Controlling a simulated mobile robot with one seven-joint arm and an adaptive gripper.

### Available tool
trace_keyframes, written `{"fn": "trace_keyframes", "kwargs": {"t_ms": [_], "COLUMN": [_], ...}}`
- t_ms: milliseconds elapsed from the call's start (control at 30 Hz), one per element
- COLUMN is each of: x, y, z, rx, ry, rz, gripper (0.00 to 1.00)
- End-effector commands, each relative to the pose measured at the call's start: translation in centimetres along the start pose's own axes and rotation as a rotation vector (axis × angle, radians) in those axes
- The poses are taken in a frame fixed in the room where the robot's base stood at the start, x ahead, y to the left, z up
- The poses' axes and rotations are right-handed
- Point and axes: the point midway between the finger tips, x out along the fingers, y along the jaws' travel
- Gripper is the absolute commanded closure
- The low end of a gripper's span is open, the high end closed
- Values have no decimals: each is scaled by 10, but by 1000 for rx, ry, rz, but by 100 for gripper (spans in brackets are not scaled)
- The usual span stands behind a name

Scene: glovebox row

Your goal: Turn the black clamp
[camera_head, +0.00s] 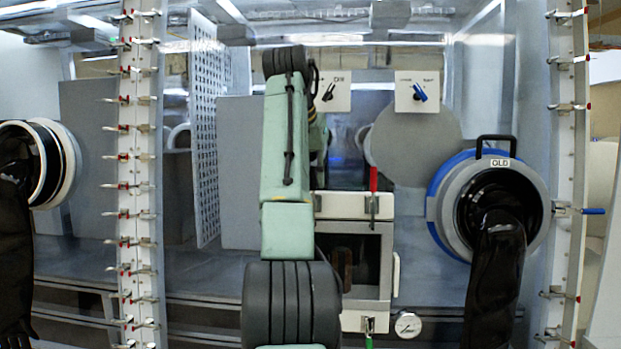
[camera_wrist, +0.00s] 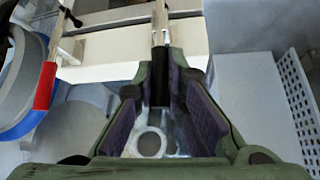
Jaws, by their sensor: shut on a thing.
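The black clamp shows in the wrist view as a black handle (camera_wrist: 159,88) on a metal bar running up to a pale block. My gripper (camera_wrist: 161,95) has its dark-padded fingers on either side of this handle and is shut on it. A metal ring shows below the handle, between the fingers. In the head view my green arm stands in front of the box and hides the clamp and my fingertips.
A red-handled clamp (camera_head: 373,182) sits on the small door frame (camera_head: 386,260) and also shows in the wrist view (camera_wrist: 46,86). A green-handled clamp (camera_head: 368,328) is below. A blue-ringed glove port (camera_head: 440,200) is right; a perforated panel (camera_head: 203,140) is left.

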Motion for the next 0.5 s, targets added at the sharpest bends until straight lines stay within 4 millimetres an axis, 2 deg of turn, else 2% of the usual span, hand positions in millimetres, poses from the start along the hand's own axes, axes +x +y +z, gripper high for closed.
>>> {"fn": "trace_keyframes", "kwargs": {"t_ms": [500], "x": [-2], "y": [3], "z": [4], "rx": [-4], "ry": [-20], "rz": [5], "gripper": [100]}}
